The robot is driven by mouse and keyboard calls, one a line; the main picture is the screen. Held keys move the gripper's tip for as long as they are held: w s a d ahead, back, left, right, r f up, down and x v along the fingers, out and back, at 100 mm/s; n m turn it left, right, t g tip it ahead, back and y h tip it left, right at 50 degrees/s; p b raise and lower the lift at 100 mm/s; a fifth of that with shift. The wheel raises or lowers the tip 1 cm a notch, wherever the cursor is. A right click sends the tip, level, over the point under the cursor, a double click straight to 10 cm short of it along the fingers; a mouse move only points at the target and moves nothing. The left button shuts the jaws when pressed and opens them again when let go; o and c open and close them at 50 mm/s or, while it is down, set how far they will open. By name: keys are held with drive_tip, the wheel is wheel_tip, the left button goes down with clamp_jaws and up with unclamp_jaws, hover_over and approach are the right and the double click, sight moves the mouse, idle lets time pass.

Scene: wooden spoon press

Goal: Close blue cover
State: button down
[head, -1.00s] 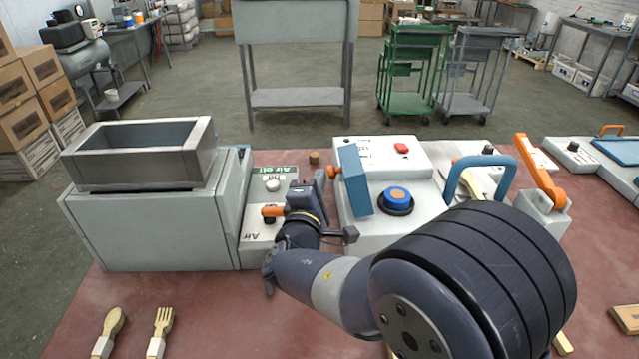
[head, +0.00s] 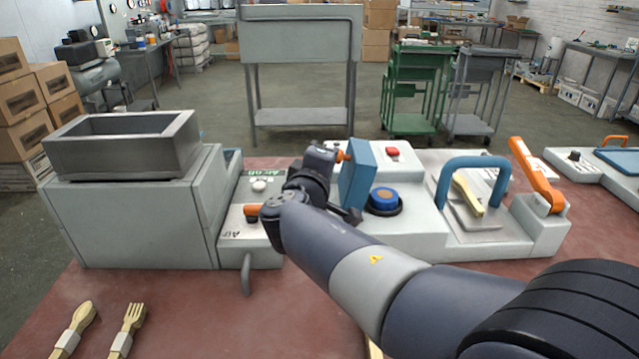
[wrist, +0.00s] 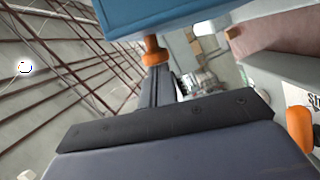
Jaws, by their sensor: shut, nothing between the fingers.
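The blue cover (head: 357,176) stands upright, open, on the white and grey press unit, just left of the round blue button (head: 383,199). An orange knob (head: 342,156) sticks out from the cover's upper left side. My gripper (head: 325,153) is on the left side of the cover, with its tip close to the knob. In the wrist view, the blue cover (wrist: 165,14) fills the top edge and the orange knob (wrist: 153,50) sits right at the tip of my shut gripper (wrist: 156,75). I cannot tell whether they touch.
A red button (head: 393,153) lies behind the cover. To the right are a blue handle (head: 478,163), a wooden spoon (head: 467,195) and an orange lever (head: 537,175). The air panel (head: 245,215) and a grey bin (head: 122,148) are on the left.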

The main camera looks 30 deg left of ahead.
sight(367, 149)
drive_tip(key=w+d+m+b, duration=0.1)
drive_tip(key=d, duration=0.1)
drive_tip(key=w+d+m+g+b, duration=0.1)
drive_tip(key=d+m+b, duration=0.1)
drive_tip(key=w+d+r+m+y+b, duration=0.1)
drive_tip(key=d+m+b, duration=0.1)
drive_tip(key=shift+w+d+g, duration=0.25)
drive_tip(key=shift+w+g, duration=0.05)
drive_tip(key=shift+g, duration=0.1)
drive_tip(key=w+d+m, duration=0.1)
drive_tip(key=w+d+f+m+g+y, duration=0.1)
drive_tip(key=d+m, duration=0.1)
drive_tip(key=w+d+f+m, duration=0.1)
drive_tip(key=d+m, duration=0.1)
drive_tip(key=shift+d+f, duration=0.1)
drive_tip(key=shift+d, duration=0.15)
drive_tip(key=shift+w+d+f+m+g+y+b, duration=0.35)
drive_tip(key=shift+d+f+m+g+y, duration=0.15)
drive_tip(key=shift+d+f+m, duration=0.15)
drive_tip(key=shift+w+d+f, duration=0.25)
drive_tip(key=shift+d+f, duration=0.1)
drive_tip(key=shift+f, duration=0.2)
drive_tip(key=shift+r+p, duration=0.4)
drive_tip(key=shift+r, duration=0.15)
drive_tip(key=s+d+r+p, duration=0.2)
drive_tip(key=s+d+r, duration=0.2)
drive_tip(key=s, duration=0.4)
drive_tip(key=shift+s+d+r+p, duration=0.2)
drive_tip(key=shift+r+p, duration=0.1)
drive_tip(key=shift+r, duration=0.6)
